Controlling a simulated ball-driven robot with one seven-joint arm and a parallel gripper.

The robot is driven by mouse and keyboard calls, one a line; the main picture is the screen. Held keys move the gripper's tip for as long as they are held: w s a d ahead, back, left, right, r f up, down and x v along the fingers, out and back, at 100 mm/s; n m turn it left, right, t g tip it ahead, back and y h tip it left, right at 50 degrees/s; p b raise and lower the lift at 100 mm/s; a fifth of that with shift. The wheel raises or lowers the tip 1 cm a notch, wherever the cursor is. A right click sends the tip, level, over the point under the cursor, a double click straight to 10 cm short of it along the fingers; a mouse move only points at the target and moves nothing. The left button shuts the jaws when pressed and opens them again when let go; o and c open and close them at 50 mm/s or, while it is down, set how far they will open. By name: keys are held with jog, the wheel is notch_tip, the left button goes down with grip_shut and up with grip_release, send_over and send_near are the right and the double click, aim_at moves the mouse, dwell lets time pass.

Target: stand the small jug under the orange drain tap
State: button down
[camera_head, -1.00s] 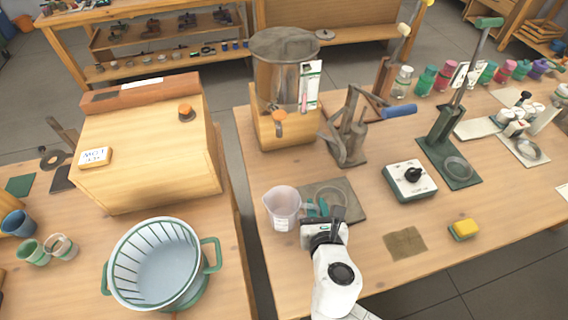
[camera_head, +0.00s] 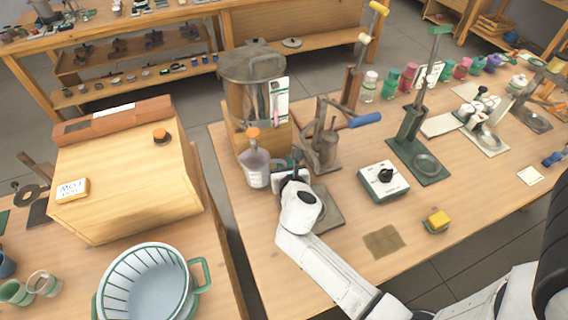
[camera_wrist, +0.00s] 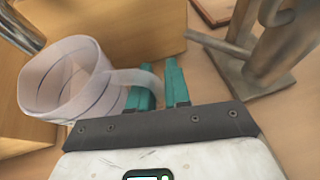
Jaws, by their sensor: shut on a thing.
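The small jug (camera_head: 256,171) is translucent and pale, upright or nearly so, in front of the steam distiller (camera_head: 252,85). The orange drain tap (camera_head: 252,133) shows just above its mouth in the head view. In the wrist view the jug (camera_wrist: 62,85) is at the left, and a metal tube (camera_wrist: 22,28) shows close above its rim. My gripper (camera_head: 284,163) is to the right of the jug. Its teal fingers (camera_wrist: 159,88) are shut on the jug's handle. I cannot tell whether the jug's base touches the table.
A metal lever press with a blue handle (camera_head: 365,119) stands close to the right of my gripper. A dark mat (camera_head: 326,215) lies under my arm.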

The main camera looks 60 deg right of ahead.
jog(key=shift+w+d+f, duration=0.3)
jog(key=shift+d+f, duration=0.1)
jog(key=shift+a+f, duration=0.1)
jog(key=shift+f, duration=0.25)
jog(key=shift+f+b, duration=0.1)
jog(key=shift+b, duration=0.2)
jog(key=shift+f, duration=0.1)
jog(key=c, duration=1.1)
grip_release()
jog(key=shift+r, duration=0.25)
jog(key=v, duration=1.2)
jog(key=shift+f, duration=0.15)
